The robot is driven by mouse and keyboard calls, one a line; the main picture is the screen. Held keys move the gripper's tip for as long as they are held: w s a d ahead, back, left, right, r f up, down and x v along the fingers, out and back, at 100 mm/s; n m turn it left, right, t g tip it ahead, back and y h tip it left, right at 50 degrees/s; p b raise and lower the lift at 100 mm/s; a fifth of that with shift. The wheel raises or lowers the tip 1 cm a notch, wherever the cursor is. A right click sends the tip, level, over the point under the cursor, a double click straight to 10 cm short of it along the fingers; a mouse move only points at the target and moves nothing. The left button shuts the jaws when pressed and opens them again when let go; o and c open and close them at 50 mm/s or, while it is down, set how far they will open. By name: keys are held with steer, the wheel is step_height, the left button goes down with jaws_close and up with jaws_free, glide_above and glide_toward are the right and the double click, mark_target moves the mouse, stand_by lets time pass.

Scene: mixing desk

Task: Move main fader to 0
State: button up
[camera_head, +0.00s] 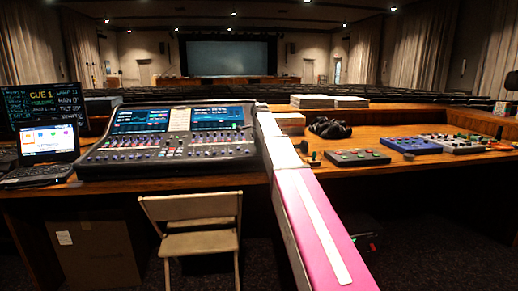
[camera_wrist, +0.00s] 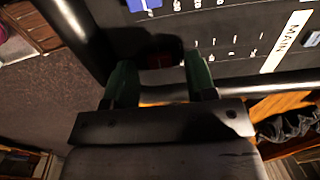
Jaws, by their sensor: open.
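The mixing console (camera_head: 165,140) stands on the desk at the left of the head view. Its dark panel (camera_wrist: 230,55) fills the upper part of the wrist view, with a white strip marked MAIN (camera_wrist: 285,42) near the right edge. A pale piece (camera_wrist: 312,39) beside that strip is cut off by the frame, and I cannot tell if it is the main fader. My gripper (camera_wrist: 160,78) is open, its two green fingertips apart over the console's edge. A small dark red thing (camera_wrist: 157,61) shows in shadow between and beyond them. In the head view I cannot make out my gripper.
A laptop (camera_head: 47,145) and a monitor (camera_head: 45,106) stand left of the console. Headphones (camera_head: 330,127), a grey button box (camera_head: 357,157) and a blue box (camera_head: 411,145) lie on the right. A folding chair (camera_head: 200,215) stands before the desk.

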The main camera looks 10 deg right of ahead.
steer(key=shift+f, duration=0.4)
jaws_close()
steer(key=w, duration=0.5)
steer(key=w+r, duration=0.1)
steer(key=w, duration=0.1)
steer(key=shift+w, duration=0.35)
steer(key=shift+s, duration=0.1)
jaws_free()
